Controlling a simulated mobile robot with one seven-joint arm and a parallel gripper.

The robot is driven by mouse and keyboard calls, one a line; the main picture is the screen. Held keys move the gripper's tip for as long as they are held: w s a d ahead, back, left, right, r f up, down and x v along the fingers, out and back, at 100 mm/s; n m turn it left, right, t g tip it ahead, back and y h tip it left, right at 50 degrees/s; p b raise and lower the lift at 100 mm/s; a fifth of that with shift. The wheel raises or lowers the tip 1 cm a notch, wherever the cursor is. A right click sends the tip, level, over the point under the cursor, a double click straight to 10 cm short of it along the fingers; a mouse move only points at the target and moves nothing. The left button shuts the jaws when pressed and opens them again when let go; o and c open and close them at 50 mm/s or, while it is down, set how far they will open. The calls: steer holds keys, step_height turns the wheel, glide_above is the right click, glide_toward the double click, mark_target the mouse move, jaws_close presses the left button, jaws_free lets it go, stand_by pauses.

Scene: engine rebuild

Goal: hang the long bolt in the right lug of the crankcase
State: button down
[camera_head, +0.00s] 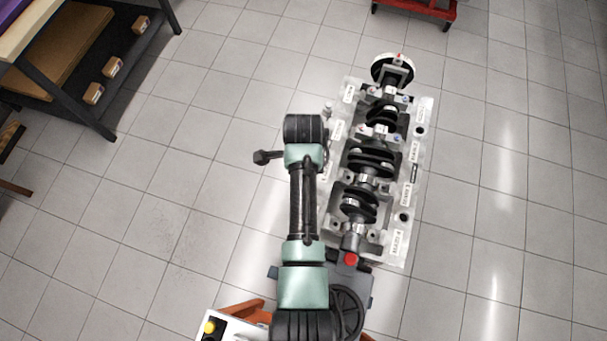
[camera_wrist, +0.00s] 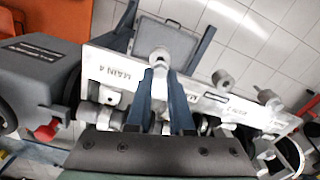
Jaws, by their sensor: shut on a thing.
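The crankcase (camera_head: 397,245) lies on its stand with the crankshaft in it; it also shows in the wrist view (camera_wrist: 205,101). In the wrist view my gripper (camera_wrist: 161,70) is shut on a pale round-headed piece (camera_wrist: 160,55), which looks like the long bolt; its shank is mostly hidden by the fingers. The fingertips are over the crankcase side, close to the MAIN 4 label. A grey lug (camera_wrist: 222,80) sticks out of that side to the right, and another lug (camera_wrist: 266,96) is farther right.
The crankshaft (camera_head: 368,162) fills the middle of the block. A red knob (camera_head: 350,259) is at its near end. A red cart (camera_head: 420,8) stands at the back, and a shelf with small boxes (camera_head: 92,94) is at upper left. Floor to the right is clear.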

steer(key=shift+f+b, duration=1.15)
steer(key=shift+f, duration=0.55)
stand_by(0.5)
steer(key=c, duration=1)
jaws_free()
steer(key=shift+c, duration=0.2)
steer(key=shift+r, duration=0.2)
steer(key=shift+r+p, duration=0.4)
steer(key=shift+p, duration=0.2)
steer(key=shift+r+p, duration=1)
steer(key=shift+p, duration=0.15)
steer(key=o, duration=0.6)
steer(key=shift+c, duration=0.2)
